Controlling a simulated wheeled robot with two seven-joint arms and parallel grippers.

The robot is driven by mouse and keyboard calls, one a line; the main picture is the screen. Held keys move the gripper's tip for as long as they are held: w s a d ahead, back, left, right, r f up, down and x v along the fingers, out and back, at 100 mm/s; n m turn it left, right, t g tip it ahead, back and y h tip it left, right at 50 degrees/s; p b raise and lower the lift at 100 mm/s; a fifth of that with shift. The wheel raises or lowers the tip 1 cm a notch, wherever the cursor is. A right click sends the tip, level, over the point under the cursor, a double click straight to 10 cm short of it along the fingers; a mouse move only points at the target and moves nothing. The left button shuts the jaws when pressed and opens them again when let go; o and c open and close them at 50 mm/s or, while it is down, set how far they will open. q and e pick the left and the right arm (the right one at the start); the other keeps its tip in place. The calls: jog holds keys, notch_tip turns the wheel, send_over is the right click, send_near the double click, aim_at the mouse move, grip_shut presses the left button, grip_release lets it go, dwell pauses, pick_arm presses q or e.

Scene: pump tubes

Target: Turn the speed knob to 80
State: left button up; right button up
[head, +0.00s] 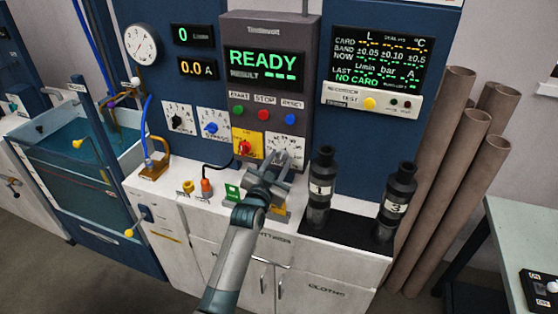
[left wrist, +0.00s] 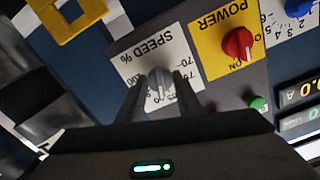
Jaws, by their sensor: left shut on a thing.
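Which number the knob points at cannot be read. My right gripper is not in view.
The red power knob (head: 244,147) is close left of the dial. The start, stop and reset buttons (head: 264,115) sit above. The screen (head: 264,62) reads READY. Two black pump tubes, 1 (head: 320,187) and 3 (head: 396,205), stand right of my gripper.

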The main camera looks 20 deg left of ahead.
pick_arm(q)
jog(key=n+p, duration=0.1)
jog(key=n, duration=0.4)
jog(key=shift+r, duration=0.1)
jog(key=shift+n+p, duration=0.5)
jog(key=shift+n, duration=1.9)
jog(key=o, duration=1)
jog(key=shift+o, duration=0.2)
jog(key=shift+s, duration=0.1)
jog(key=shift+s, duration=0.5)
jog(key=s+b, duration=0.4)
jog(key=s, duration=1.2)
jog(key=shift+a+b, duration=0.3)
